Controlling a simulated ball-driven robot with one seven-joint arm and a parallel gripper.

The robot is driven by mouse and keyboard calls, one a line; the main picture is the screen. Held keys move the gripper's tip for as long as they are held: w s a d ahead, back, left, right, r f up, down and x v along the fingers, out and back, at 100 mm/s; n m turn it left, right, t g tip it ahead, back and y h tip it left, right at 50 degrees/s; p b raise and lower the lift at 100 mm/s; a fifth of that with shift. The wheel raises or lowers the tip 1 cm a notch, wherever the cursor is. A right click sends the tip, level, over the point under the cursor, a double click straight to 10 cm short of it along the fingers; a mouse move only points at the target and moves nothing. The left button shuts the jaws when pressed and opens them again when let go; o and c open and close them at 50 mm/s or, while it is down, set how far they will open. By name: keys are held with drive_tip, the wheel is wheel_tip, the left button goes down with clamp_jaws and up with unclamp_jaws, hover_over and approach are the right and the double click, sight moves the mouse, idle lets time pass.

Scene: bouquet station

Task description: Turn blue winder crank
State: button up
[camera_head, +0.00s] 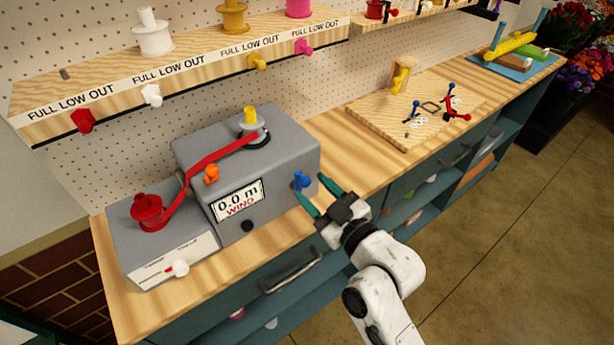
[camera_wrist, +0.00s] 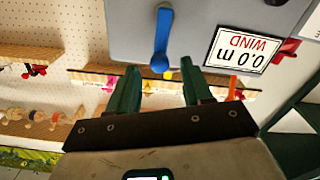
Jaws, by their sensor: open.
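The blue winder crank (camera_head: 302,181) sticks out from the right part of the front face of the grey winder box (camera_head: 285,150). In the wrist view the blue crank (camera_wrist: 162,42) shows as a blue handle in front of the gap between my fingers. My gripper (camera_head: 319,190) is open and empty, just right of the crank, with green fingertips near it. In the wrist view the green fingers (camera_wrist: 156,82) stand apart, with nothing between them. The winder display (camera_head: 237,201) reads 0.0 m WIND. A red ribbon (camera_head: 195,170) runs from a red spool (camera_head: 148,211) to the box's yellow-topped post (camera_head: 250,120).
An orange knob (camera_head: 211,174) and a black knob (camera_head: 247,226) are on the box. A drawer handle (camera_head: 291,270) juts from the bench front. A wooden board (camera_head: 385,112) lies to the right; bare bench separates it from the box.

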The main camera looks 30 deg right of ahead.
sight(308, 184)
drive_tip(key=shift+w+a+p, duration=0.15)
drive_tip(key=shift+w+p, duration=0.05)
drive_tip(key=shift+w, duration=0.6)
drive_tip(key=shift+w+a+p, duration=0.15)
drive_tip(key=shift+w, duration=0.6)
clamp_jaws()
